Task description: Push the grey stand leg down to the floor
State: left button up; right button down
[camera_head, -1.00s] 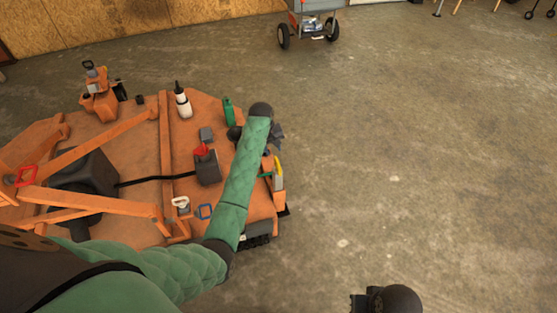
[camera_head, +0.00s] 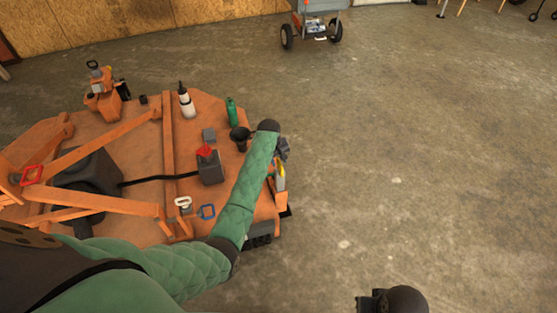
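The orange mower deck (camera_head: 110,160) fills the left of the head view. My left arm reaches over its right part, and the dark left gripper (camera_head: 283,149) is just beyond the wrist at the deck's right edge. The gripper is small and partly covered, so its fingers cannot be made out. A grey and yellow upright piece (camera_head: 279,180) stands at this edge, just below the gripper; I cannot tell whether it is the grey stand leg or whether they touch. A dark part of my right arm shows at the bottom; its fingers cannot be made out.
On the deck are a white bottle (camera_head: 187,103), a green bottle (camera_head: 231,112), a black funnel (camera_head: 240,136) and a grey can with a red top (camera_head: 209,166). A wheeled cart (camera_head: 318,27) stands at the back. The concrete floor (camera_head: 430,150) to the right is clear.

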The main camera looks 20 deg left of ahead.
aim_at(277, 171)
pick_arm(q)
grip_shut()
jog(key=shift+f, duration=0.1)
